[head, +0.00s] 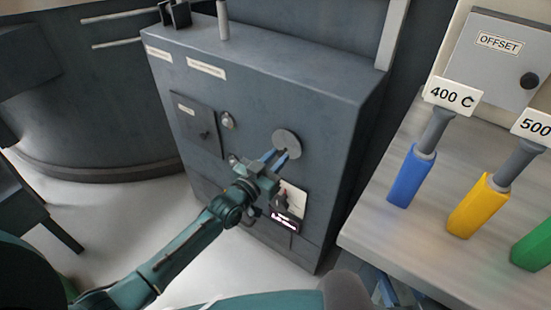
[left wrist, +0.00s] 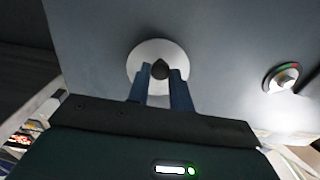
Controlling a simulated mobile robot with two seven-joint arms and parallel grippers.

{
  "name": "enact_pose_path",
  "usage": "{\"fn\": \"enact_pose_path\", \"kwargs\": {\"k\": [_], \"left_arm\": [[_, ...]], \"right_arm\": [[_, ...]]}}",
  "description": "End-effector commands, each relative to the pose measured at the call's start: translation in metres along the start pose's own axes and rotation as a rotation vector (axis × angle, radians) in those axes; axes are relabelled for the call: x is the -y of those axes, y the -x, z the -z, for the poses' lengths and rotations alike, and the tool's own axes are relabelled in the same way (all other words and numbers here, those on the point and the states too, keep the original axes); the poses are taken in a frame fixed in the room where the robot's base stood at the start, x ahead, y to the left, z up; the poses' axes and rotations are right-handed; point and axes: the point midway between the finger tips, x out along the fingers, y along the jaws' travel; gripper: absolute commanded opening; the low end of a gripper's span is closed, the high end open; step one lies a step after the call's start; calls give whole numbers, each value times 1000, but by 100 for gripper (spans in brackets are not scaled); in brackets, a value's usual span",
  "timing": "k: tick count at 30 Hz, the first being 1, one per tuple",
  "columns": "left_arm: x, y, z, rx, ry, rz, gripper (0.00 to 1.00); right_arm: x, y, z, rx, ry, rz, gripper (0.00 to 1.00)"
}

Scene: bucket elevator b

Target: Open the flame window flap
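The flame window flap appears to be the round pale grey disc (head: 287,143) on the front of the dark grey cabinet; I see no label naming it. In the left wrist view the disc (left wrist: 140,57) is straight ahead, with a small dark knob (left wrist: 160,69) near its middle. My left gripper (head: 279,155) is at the lower part of the disc. Its two blue fingers (left wrist: 161,75) stand apart, one on each side of the knob. I cannot tell whether they press on it. I do not make out my right gripper.
Left of the disc is a square hatch (head: 196,125) and a round knob (head: 227,120). Below is a pale panel with a dark switch and lit display (head: 286,222). At right a table (head: 367,231) carries blue, yellow and green handled tools. Open floor (head: 130,205) lies left of the cabinet.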

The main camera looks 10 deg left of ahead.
Motion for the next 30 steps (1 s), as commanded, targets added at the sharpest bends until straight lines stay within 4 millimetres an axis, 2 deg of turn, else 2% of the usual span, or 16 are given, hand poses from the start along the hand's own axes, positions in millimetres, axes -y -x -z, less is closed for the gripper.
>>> {"fn": "enact_pose_path", "kwargs": {"k": [1,7,20,30], "left_arm": [[0,0,0,0,0,0,16],[0,0,0,0,0,0,0],[1,0,0,0,-12,0,0],[12,1,1,2,-172,0,0]], "right_arm": [[0,0,0,0,0,1,36],[0,0,0,1,0,2,36],[1,0,-1,3,-1,3,36],[0,2,4,2,-9,1,36]]}}
